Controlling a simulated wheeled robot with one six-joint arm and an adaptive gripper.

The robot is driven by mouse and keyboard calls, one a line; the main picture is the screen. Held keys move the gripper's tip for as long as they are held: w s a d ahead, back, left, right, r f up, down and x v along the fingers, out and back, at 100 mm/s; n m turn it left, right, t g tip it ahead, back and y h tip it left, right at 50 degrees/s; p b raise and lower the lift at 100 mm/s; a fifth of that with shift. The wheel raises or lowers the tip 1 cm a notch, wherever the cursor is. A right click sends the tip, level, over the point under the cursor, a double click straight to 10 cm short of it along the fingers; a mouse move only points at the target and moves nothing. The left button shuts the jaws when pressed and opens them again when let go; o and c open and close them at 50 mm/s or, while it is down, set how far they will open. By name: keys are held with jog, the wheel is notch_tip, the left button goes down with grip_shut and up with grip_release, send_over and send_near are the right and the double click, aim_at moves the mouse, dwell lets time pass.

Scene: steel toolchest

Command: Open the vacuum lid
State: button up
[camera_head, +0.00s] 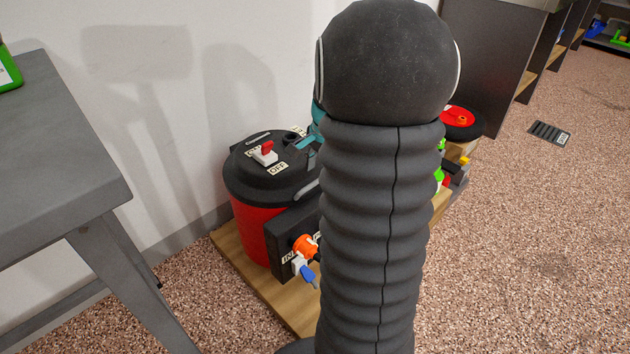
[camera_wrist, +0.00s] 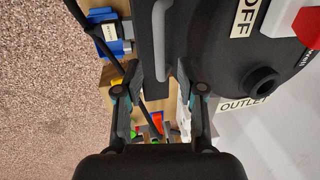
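The vacuum has a red body (camera_head: 254,232) and a round black lid (camera_head: 246,180), which sits down on the body. The lid carries a red-and-white switch and an OFF label; it also fills the upper right of the wrist view (camera_wrist: 215,45). A grey curved handle (camera_head: 307,190) shows at the lid's right side, partly behind my arm. In the wrist view, a grey bar (camera_wrist: 162,35), likely this handle, runs down towards the space between my fingers. My gripper (camera_wrist: 159,95) is open, with its fingers on either side. I cannot tell any contact. My arm hides most of the gripper in the head view.
The vacuum stands on a wooden board (camera_head: 250,292) against a white wall. A black box with orange and blue fittings (camera_head: 292,240) is on its front. A grey table (camera_head: 60,150) stands at left. A red-and-black wheel (camera_head: 460,122) is behind my arm.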

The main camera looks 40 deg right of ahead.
aim_at(315, 182)
jog(key=shift+w+f+b, duration=0.15)
jog(key=shift+w+f, duration=0.05)
jog(key=shift+f, duration=0.85)
jog(key=shift+w+f+b, duration=0.15)
jog(key=shift+w+f, duration=0.05)
jog(key=shift+f, duration=0.8)
jog(key=shift+a, duration=0.1)
grip_shut()
